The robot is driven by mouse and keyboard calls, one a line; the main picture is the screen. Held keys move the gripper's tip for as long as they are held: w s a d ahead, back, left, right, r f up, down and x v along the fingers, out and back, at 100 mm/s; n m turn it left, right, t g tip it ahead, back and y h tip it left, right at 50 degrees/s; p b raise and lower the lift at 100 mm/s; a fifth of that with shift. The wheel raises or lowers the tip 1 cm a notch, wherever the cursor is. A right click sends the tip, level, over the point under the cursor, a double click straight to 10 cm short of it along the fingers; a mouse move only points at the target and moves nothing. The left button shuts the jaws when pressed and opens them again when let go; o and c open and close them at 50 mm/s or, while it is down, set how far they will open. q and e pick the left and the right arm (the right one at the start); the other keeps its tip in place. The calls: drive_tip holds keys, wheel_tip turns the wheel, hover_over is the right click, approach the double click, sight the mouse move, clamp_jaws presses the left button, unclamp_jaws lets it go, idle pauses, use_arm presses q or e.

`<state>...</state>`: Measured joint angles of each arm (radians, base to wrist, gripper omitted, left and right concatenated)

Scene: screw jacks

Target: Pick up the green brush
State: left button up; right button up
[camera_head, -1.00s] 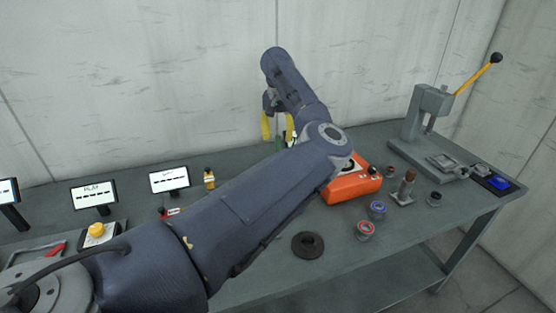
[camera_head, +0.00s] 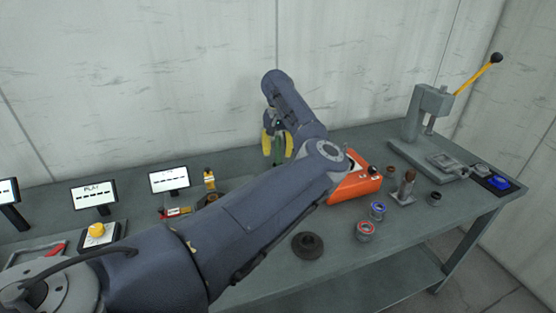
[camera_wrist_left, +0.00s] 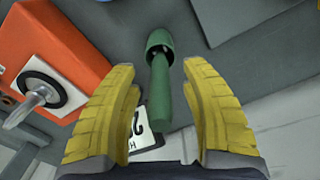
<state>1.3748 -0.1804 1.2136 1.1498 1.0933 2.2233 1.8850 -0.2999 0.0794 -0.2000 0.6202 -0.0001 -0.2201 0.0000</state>
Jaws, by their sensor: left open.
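The green brush (camera_wrist_left: 159,85) shows in the left wrist view between the two yellow fingers of my left gripper (camera_wrist_left: 160,105). Its wide round end points to the top of that view and its handle runs down between the fingers. There are visible gaps on both sides, so the open fingers are around it and apart from it. In the head view my left gripper (camera_head: 277,146) hangs fingers down over the back of the table, with a bit of the green brush (camera_head: 277,152) between the fingers. My right gripper is not in view.
An orange box (camera_head: 354,187) stands close to the right of my left gripper. A grey press (camera_head: 425,125) is at the back right. Small screens (camera_head: 169,180) are at the left.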

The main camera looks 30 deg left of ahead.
use_arm(q)
clamp_jaws()
drive_tip(key=shift+r, duration=0.1)
idle(0.6)
